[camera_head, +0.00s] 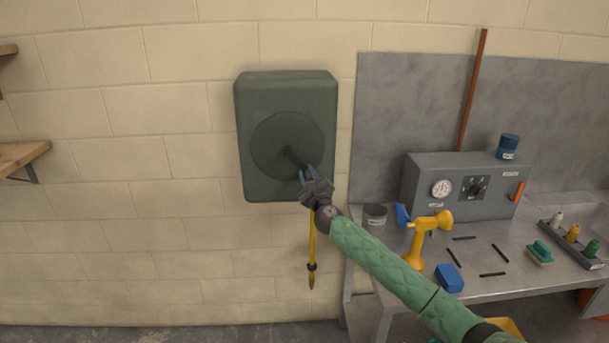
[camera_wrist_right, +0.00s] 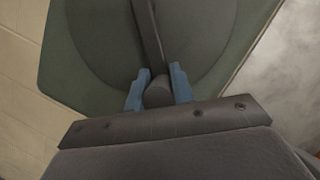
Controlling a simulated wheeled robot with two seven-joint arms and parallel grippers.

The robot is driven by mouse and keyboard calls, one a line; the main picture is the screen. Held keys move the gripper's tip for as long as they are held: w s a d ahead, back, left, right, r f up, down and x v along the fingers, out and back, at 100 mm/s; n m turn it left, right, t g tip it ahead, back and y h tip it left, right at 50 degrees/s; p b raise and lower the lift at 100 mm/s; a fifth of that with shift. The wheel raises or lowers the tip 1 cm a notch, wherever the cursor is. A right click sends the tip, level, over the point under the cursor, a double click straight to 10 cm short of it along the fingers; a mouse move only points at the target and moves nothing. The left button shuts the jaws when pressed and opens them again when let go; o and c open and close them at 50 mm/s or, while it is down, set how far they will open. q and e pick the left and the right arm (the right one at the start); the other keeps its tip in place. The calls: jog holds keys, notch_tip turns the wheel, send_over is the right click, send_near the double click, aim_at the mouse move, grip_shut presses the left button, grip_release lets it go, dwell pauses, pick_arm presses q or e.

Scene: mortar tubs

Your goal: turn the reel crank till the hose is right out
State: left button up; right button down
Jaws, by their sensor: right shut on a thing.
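The dark green reel box (camera_head: 286,95) hangs on the block wall, with a round disc on its front. A dark crank arm (camera_head: 291,155) runs from the disc's middle down and right. My right gripper (camera_head: 308,174) is at the crank's outer end. In the right wrist view its blue fingers (camera_wrist_right: 158,90) are shut on the crank's round handle (camera_wrist_right: 158,94), and the crank arm (camera_wrist_right: 146,30) runs up from it. A yellow hose (camera_head: 312,245) hangs below the box, with a dark collar near its lower end, above the floor. My left gripper is not in view.
A metal bench (camera_head: 500,292) stands at right with a grey gauge box (camera_head: 424,183), a yellow and blue tool (camera_head: 420,235), a blue block (camera_head: 449,277) and several small items. My right arm crosses in front of it. Wooden shelves (camera_head: 22,155) are at left; the wall between is clear.

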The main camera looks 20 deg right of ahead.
jog(key=shift+d+r, duration=0.35)
jog(key=shift+r, duration=0.2)
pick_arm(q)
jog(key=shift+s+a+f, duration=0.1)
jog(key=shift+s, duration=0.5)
pick_arm(e)
jog(key=shift+d+r, duration=0.1)
jog(key=shift+r, duration=0.05)
jog(key=shift+d+r, duration=0.1)
jog(key=c, duration=1.2)
grip_release()
jog(key=shift+s+f, duration=0.1)
jog(key=shift+f, duration=0.15)
jog(key=shift+s+f, duration=0.15)
jog(key=shift+f, duration=0.05)
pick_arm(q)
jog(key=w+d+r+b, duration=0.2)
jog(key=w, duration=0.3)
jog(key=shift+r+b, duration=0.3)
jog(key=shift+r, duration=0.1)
pick_arm(e)
jog(key=v, duration=0.7)
jog(key=shift+s, duration=0.2)
